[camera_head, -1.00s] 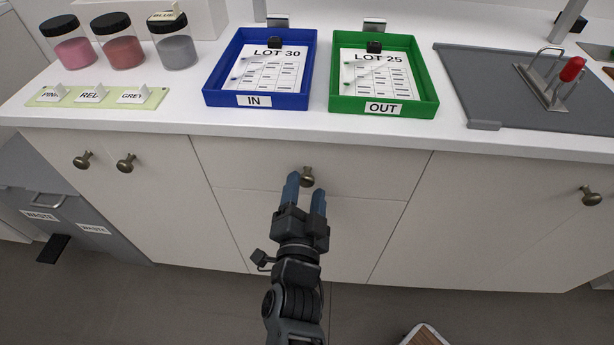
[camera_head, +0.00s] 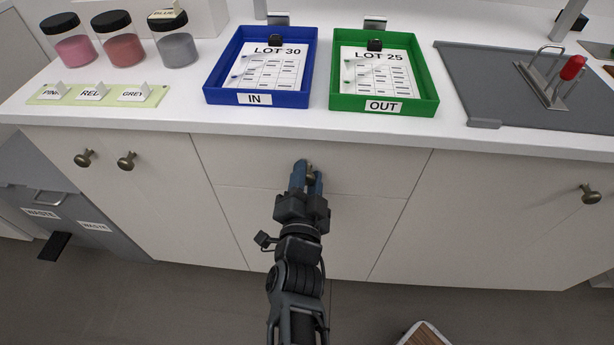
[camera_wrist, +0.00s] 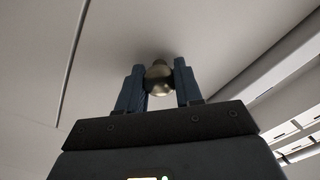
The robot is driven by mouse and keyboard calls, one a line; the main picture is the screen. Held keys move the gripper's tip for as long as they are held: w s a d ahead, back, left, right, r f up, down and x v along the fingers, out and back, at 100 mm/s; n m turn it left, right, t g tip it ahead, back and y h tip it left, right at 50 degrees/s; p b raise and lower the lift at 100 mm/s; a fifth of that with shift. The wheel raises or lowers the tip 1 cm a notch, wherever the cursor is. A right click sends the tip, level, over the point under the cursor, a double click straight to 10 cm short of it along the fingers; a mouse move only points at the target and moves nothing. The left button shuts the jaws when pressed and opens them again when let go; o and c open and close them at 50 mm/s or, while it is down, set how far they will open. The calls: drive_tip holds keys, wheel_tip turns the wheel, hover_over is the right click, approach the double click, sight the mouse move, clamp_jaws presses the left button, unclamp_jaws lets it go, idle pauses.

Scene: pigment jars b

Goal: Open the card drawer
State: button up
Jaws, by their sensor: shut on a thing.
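The drawer (camera_head: 371,168) is the wide pale front under the countertop, below the blue and green trays. It looks closed, its front level with the panels beside it. Its round bronze knob (camera_head: 311,172) is partly hidden by my fingers. My gripper (camera_head: 307,178) reaches up to the drawer with its blue fingers shut on the knob. In the wrist view the knob (camera_wrist: 159,78) sits between the two fingertips of my gripper (camera_wrist: 160,88), with the drawer front (camera_wrist: 215,50) behind.
A blue IN tray (camera_head: 214,88) and a green OUT tray (camera_head: 430,95) stand on the countertop above. Several lidded jars (camera_head: 122,46) stand at left. Cabinet knobs (camera_head: 126,160) stick out at left and another (camera_head: 590,194) at right. Open floor lies in front.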

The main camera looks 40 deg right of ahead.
clamp_jaws()
drive_tip(key=shift+s, duration=0.1)
